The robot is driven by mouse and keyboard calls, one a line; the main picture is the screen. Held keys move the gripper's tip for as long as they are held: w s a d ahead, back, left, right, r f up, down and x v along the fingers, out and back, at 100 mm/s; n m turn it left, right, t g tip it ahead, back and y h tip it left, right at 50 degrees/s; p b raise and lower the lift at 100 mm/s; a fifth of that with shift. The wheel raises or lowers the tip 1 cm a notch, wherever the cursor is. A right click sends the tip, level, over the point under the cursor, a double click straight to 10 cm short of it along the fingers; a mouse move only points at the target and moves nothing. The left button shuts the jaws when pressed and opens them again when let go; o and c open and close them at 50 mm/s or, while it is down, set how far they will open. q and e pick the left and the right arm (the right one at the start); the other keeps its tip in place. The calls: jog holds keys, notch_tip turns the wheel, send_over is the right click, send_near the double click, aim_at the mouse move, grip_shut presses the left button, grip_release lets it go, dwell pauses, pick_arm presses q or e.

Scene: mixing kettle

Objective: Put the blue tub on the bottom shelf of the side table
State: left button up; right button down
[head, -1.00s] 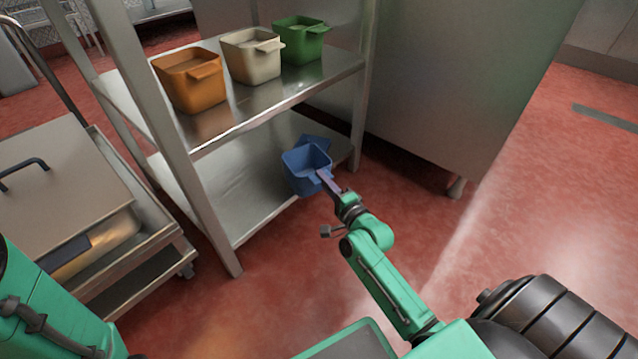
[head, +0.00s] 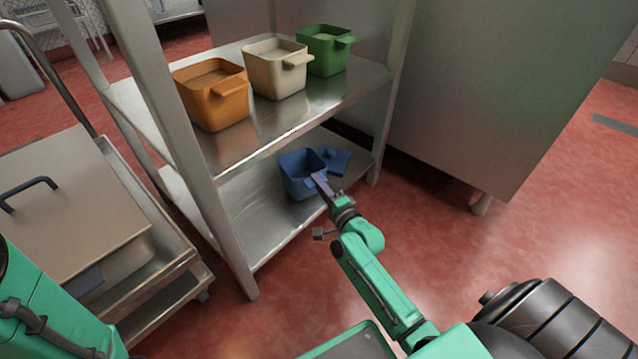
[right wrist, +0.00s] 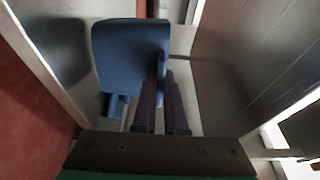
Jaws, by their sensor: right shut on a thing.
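The blue tub (head: 299,184) is inside the side table, over its bottom shelf (head: 258,232). The tub is open at the top and roughly upright. My right gripper (head: 319,182) is shut on its near right side. I cannot tell whether the tub's base touches the shelf. In the right wrist view the blue tub (right wrist: 122,55) lies ahead of the dark fingers of my right gripper (right wrist: 165,85). My left gripper is out of view.
Orange (head: 213,100), cream (head: 274,75) and green (head: 324,55) tubs stand on the shelf above (head: 262,128). The front right post (head: 388,100) and front left post (head: 195,150) frame the opening. A cart (head: 150,285) with a lidded pan stands left. Bottom shelf's left part is bare.

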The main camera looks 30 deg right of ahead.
jog(key=shift+f, duration=0.2)
jog(key=shift+f+b, duration=1.05)
jog(key=shift+f, duration=0.05)
jog(key=c, duration=0.9)
grip_release()
jog(key=shift+o, duration=0.3)
jog(key=o, duration=0.4)
jog(key=shift+s, duration=0.1)
